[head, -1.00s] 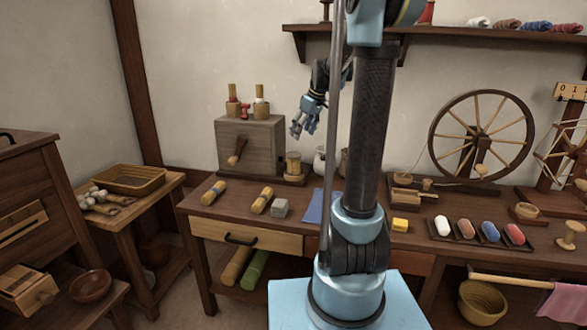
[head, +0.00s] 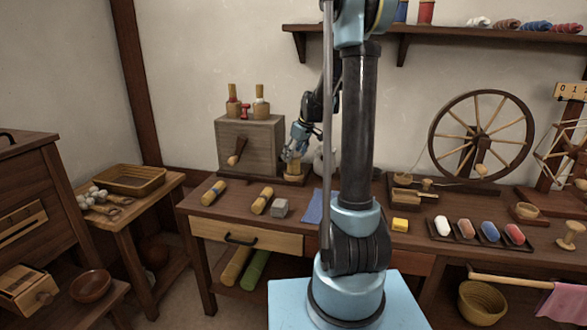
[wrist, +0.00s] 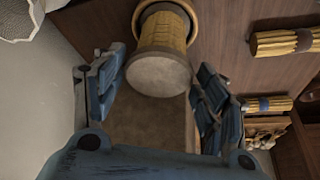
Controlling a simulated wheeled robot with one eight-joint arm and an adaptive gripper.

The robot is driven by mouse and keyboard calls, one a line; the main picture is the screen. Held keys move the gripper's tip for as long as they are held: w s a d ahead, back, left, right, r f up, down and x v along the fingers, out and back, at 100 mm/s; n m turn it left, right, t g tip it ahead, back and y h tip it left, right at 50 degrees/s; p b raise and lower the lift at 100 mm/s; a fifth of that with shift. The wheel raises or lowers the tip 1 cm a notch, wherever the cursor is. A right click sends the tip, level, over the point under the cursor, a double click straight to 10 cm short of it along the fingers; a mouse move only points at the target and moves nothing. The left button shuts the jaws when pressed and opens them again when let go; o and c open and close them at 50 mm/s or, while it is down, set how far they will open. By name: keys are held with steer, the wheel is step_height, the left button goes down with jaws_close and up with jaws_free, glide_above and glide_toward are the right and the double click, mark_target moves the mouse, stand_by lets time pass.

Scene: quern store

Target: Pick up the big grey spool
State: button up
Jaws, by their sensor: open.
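My gripper (head: 294,166) is open at the back of the bench, in front of the wooden box. In the wrist view its two blue fingers (wrist: 160,95) stand on either side of a straw-yellow, spool-like thing (wrist: 165,35) with a flat grey-brown end. This thing stands on a wooden base, and its end faces the camera. A gap shows between it and the fingers. In the head view my gripper mostly covers it. I see no plainly grey spool on the bench. A red spool (head: 426,12) and a partly hidden blue spool (head: 401,11) stand on the shelf.
The wooden box (head: 250,145) with a crank stands close left of my gripper. A pale pot (head: 319,163) is close right. Two yellow bundles (head: 262,200) (head: 213,192), a grey block (head: 280,208) and a blue cloth (head: 313,206) lie nearer the bench's front.

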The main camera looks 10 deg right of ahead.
steer(key=shift+x, duration=2.6)
steer(key=shift+d, duration=0.1)
steer(key=c, duration=1)
steer(key=shift+o, duration=0.2)
